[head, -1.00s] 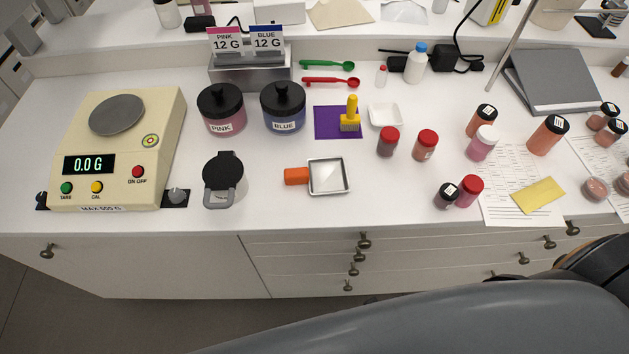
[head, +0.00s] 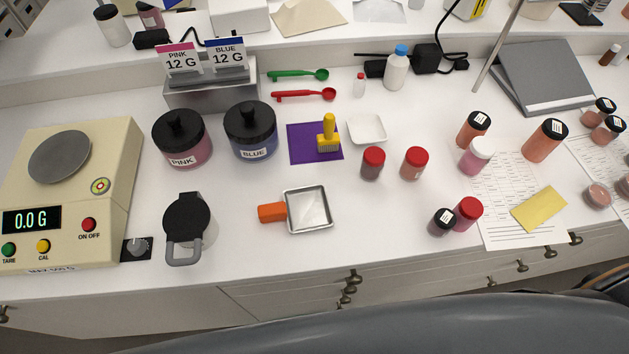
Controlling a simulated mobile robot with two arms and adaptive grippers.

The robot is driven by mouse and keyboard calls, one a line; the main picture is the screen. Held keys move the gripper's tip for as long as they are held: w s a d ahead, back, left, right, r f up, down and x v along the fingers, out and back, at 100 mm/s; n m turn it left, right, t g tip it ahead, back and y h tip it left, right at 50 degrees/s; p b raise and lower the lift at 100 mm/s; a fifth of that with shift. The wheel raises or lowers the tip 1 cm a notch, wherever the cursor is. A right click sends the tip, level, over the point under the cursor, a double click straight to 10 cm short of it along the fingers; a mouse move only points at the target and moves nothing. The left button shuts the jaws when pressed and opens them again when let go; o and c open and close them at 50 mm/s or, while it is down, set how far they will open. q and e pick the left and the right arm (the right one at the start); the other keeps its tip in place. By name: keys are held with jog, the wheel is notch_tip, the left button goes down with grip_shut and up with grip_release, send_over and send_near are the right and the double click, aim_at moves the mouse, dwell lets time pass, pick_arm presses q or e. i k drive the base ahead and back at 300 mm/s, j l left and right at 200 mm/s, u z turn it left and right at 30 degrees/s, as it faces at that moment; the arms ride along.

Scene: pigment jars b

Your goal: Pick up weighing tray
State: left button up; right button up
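A small square metal tray (head: 309,210) with a raised rim and an orange handle on its left lies flat near the middle front of the white counter. A small white square dish (head: 367,129) lies farther back, right of the purple mat. I cannot tell from looks alone which of the two is the weighing tray. Both look empty, and nothing touches them. Neither of my grippers is in view.
The scale (head: 75,190) reading 0.0 G stands at left, with a black-topped device (head: 187,221) beside it. The pink jar (head: 182,138) and blue jar (head: 251,130) stand behind. Red-capped jars (head: 373,163) stand to the right. The counter before the metal tray is clear.

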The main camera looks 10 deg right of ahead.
aim_at(305, 208)
jog(key=i+z, duration=0.1)
jog(key=l+u, duration=0.15)
jog(key=l, duration=0.2)
jog(key=k+l+u, duration=0.2)
jog(key=l, duration=0.15)
jog(key=l+u, duration=0.15)
jog(key=l, duration=0.15)
jog(key=k+l+u, duration=0.2)
jog(key=l, duration=0.15)
jog(key=i, duration=0.05)
